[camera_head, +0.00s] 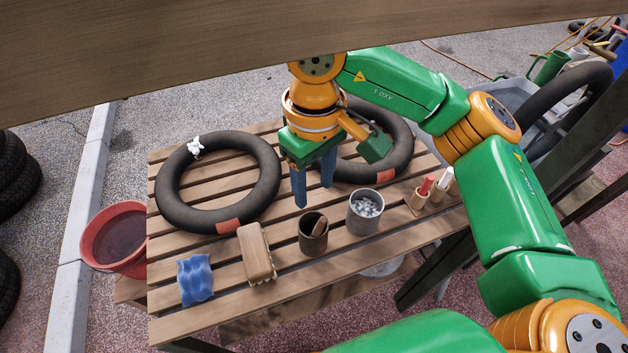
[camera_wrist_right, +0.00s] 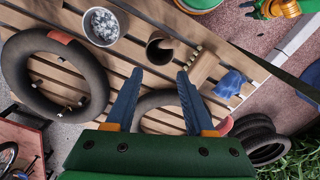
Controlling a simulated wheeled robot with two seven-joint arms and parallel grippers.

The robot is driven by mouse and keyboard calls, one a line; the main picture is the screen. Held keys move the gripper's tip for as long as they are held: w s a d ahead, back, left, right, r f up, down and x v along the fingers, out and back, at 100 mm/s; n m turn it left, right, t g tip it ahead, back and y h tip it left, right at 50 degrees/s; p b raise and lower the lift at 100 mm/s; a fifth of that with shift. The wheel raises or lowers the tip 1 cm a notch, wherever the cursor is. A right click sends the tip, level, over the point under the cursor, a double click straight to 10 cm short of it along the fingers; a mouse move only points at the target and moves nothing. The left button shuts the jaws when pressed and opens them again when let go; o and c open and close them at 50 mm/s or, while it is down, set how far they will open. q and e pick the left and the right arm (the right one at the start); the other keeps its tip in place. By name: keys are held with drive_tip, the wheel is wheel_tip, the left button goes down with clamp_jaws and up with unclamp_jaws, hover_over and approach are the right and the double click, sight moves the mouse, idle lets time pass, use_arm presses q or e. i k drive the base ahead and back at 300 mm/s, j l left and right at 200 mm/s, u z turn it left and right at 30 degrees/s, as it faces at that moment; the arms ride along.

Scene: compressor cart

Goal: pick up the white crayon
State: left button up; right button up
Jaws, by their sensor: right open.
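The white crayon (camera_head: 445,179) stands upright in a small wooden holder (camera_head: 419,207) at the right end of the slatted table in the head view. A red crayon (camera_head: 426,184) stands beside it on the left. My right gripper (camera_head: 314,194) points down over the middle of the table, well left of the crayons, with its blue fingers apart and nothing between them. Its spread fingers also show in the right wrist view (camera_wrist_right: 160,75). I cannot make out the white crayon in that view.
A metal can (camera_head: 365,221) of pale bits stands between my right gripper and the crayons. Two inner tubes lie behind, one on the left (camera_head: 170,183). A beam crosses the top.

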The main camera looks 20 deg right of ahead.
sight(446, 175)
drive_tip(key=k, duration=1)
